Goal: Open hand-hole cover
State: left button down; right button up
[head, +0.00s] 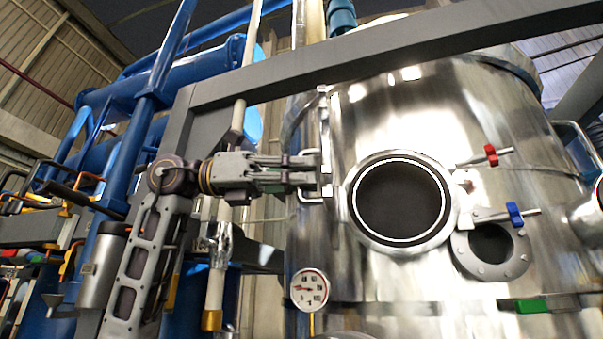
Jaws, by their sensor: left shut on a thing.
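My left gripper (305,173) comes in from the left and is shut on a silver bar handle (311,199), just left of the large round hand-hole. The handle joins a narrow upright metal piece (324,125), which looks like the hand-hole cover seen almost edge-on; its exact outline is hard to tell against the shiny tank. The hand-hole (400,200) shows as a dark round opening inside a bright ring on the steel tank (380,110). My right gripper is not in view.
A smaller flanged port (490,250) sits at lower right of the hand-hole. Red (491,155), blue (515,214) and green (531,305) handles stick out on the right. A pressure gauge (310,290) is below the gripper. A grey beam (390,50) crosses above.

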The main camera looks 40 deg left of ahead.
pick_arm(q)
jog(key=c, duration=1.8)
grip_release()
jog(key=shift+s+a, duration=0.1)
jog(key=v, duration=1.1)
jog(key=shift+s+a, duration=0.2)
jog(key=shift+a, duration=0.15)
